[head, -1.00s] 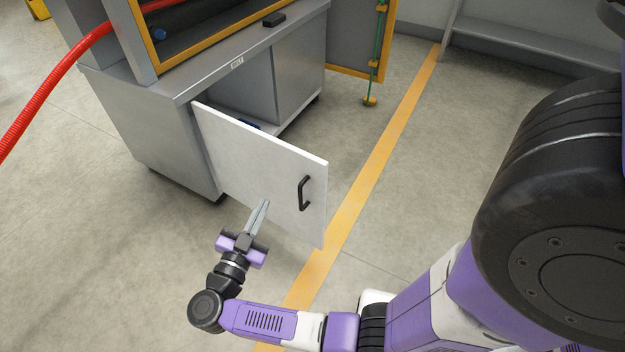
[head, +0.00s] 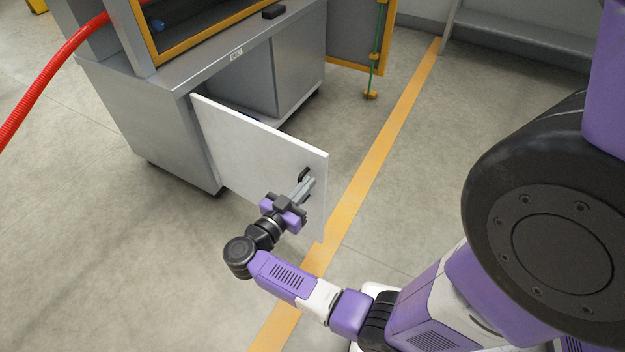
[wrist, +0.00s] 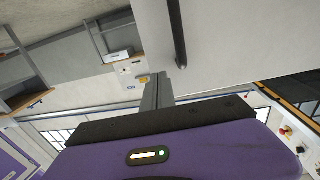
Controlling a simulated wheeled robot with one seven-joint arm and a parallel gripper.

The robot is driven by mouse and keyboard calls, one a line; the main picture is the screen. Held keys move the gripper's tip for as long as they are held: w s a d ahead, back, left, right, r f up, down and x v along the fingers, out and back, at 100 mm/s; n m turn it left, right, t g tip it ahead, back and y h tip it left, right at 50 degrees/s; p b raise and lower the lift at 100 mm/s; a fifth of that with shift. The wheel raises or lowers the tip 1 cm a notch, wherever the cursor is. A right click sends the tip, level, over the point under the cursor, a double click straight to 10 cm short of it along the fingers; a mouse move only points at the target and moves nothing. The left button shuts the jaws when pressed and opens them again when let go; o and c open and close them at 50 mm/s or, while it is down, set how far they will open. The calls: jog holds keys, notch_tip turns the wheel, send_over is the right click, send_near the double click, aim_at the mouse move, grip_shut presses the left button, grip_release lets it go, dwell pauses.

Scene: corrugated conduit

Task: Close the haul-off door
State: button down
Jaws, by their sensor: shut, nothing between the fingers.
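The white haul-off door (head: 240,143) stands swung open from the grey cabinet (head: 150,125) in the head view. Its black handle (head: 304,175) is near the door's free edge and is partly hidden by my gripper. My gripper (head: 308,184) is shut and empty, its fingertips in front of the handle. I cannot tell from the head view whether they touch it. In the wrist view the door (wrist: 230,40) fills the upper right, and the handle (wrist: 177,35) lies just beyond the fingers (wrist: 158,90), with a small gap showing.
A grey and yellow-framed panel (head: 352,45) hangs open at the cabinet's far right. A red corrugated conduit (head: 45,80) runs at the left. A yellow floor line (head: 385,140) passes right of the door. The floor around the door is clear.

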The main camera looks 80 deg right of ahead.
aim_at(319, 171)
jog(key=shift+x, duration=1.45)
jog(key=shift+d, duration=0.15)
